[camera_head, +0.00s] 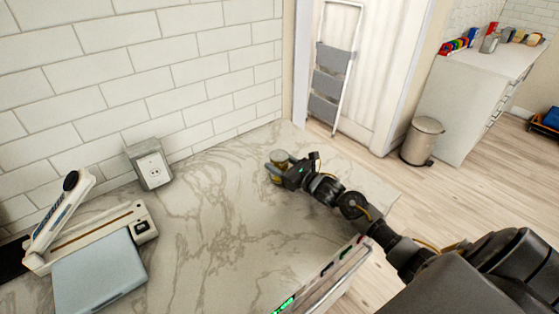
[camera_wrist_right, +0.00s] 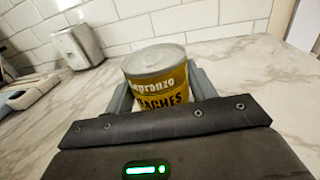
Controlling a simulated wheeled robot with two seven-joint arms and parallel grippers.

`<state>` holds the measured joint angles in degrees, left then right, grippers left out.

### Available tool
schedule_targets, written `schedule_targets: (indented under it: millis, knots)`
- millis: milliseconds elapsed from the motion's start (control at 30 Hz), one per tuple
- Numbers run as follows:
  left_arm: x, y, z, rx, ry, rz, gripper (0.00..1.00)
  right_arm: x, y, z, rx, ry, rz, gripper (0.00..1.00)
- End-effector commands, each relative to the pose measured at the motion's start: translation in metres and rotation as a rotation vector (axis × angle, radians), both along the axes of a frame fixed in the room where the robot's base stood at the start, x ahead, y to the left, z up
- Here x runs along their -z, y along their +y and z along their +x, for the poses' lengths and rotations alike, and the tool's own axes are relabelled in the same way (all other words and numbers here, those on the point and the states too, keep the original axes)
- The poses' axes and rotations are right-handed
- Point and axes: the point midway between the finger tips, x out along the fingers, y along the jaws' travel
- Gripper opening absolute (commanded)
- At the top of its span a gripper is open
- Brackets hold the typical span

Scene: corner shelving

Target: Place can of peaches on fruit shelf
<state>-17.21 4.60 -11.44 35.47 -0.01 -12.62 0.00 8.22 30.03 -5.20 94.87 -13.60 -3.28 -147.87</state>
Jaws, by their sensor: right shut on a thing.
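The can of peaches (camera_head: 276,173) is at the far end of the marble counter, upright, with a yellow label and a grey lid. In the right wrist view the can (camera_wrist_right: 158,88) shows its "PEACHES" lettering between the fingers. My right gripper (camera_head: 281,166) is shut on the can, with a finger on each side. I cannot tell whether the can's bottom touches the counter, since the gripper hides it. No fruit shelf shows in either view. My left gripper is not in view.
The marble counter (camera_head: 205,215) is clear around the can. A paper trimmer (camera_head: 100,235) and a socket box (camera_head: 150,163) stand at left along the brick wall. Beyond the counter are a step ladder (camera_head: 333,60), a bin (camera_head: 422,142) and a white cabinet (camera_head: 465,105).

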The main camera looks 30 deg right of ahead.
Motion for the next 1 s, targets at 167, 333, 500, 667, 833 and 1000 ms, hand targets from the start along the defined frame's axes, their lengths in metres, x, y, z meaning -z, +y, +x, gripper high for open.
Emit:
schedule_targets:
  millis: [167, 333, 500, 667, 833, 1000]
  knots:
    - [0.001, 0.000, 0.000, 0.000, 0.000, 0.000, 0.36, -0.001, 0.000, 0.000, 0.000, -0.003, 0.000, 0.23]
    - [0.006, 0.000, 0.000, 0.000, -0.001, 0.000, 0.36, 0.004, 0.000, 0.000, 0.000, -0.003, 0.000, 0.23]
    - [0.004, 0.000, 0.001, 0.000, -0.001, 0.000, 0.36, 0.003, 0.000, 0.000, 0.000, 0.000, 0.000, 0.76]
    - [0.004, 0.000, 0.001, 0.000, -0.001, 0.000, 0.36, 0.003, 0.000, 0.000, 0.000, 0.000, 0.000, 0.77]
    - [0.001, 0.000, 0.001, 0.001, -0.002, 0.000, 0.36, 0.000, 0.000, 0.000, 0.000, -0.001, 0.000, 0.77]
    - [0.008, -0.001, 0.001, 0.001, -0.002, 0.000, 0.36, 0.004, -0.006, -0.018, 0.000, 0.002, -0.004, 0.77]
